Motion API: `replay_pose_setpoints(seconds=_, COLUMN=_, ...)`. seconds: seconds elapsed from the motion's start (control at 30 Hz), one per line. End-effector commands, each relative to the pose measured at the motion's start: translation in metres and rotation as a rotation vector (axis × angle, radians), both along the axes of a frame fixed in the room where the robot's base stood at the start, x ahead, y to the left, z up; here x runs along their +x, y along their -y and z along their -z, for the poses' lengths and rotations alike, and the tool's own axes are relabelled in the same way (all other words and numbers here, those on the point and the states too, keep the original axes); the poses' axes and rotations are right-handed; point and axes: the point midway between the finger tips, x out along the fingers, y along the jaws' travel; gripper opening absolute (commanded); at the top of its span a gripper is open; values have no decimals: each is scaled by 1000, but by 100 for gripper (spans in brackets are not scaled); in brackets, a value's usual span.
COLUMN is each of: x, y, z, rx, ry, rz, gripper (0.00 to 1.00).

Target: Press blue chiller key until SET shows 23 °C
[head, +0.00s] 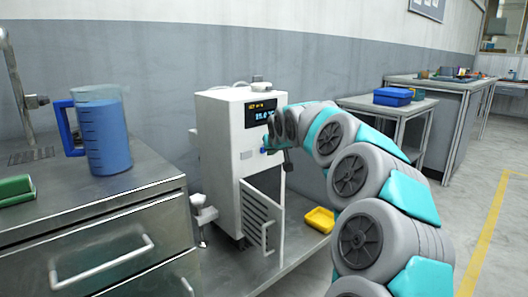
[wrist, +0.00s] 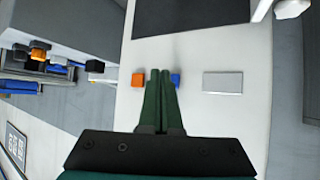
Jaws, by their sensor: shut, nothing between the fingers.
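The white chiller (head: 221,140) stands against the wall with a dark display (head: 261,112). The display has a small orange line on top, too small to read, and larger blue digits that look like 15 point something. In the wrist view, an orange key (wrist: 138,80) and a blue key (wrist: 175,80) sit on the chiller's white front. My gripper (wrist: 160,72) is shut and empty, its green fingertips between the two keys. The right finger partly covers the blue key. I cannot tell whether it touches. In the head view, my arm reaches the chiller's front.
A vented door (head: 261,218) stands ajar below the keys. A jug of blue liquid (head: 103,132) stands on the metal counter at left. A grey plate (wrist: 223,82) is right of the keys.

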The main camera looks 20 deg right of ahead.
Motion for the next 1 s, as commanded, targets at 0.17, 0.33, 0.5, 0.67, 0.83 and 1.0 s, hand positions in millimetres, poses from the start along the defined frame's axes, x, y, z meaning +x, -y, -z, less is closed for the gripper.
replay_pose_setpoints(seconds=0.17, x=0, y=0, z=0, rx=0, ry=0, rz=0, gripper=0)
replay_pose_setpoints(seconds=0.33, x=0, y=0, z=0, rx=0, ry=0, rz=0, gripper=0)
replay_pose_setpoints(seconds=0.5, x=0, y=0, z=0, rx=0, ry=0, rz=0, gripper=0)
replay_pose_setpoints(seconds=0.67, x=1, y=0, z=0, rx=0, ry=0, rz=0, gripper=0)
replay_pose_setpoints(seconds=0.83, x=6, y=-2, z=-1, rx=0, ry=1, rz=0, gripper=0)
replay_pose_setpoints(seconds=1.0, x=8, y=-3, z=-1, rx=1, ry=1, rz=1, gripper=0)
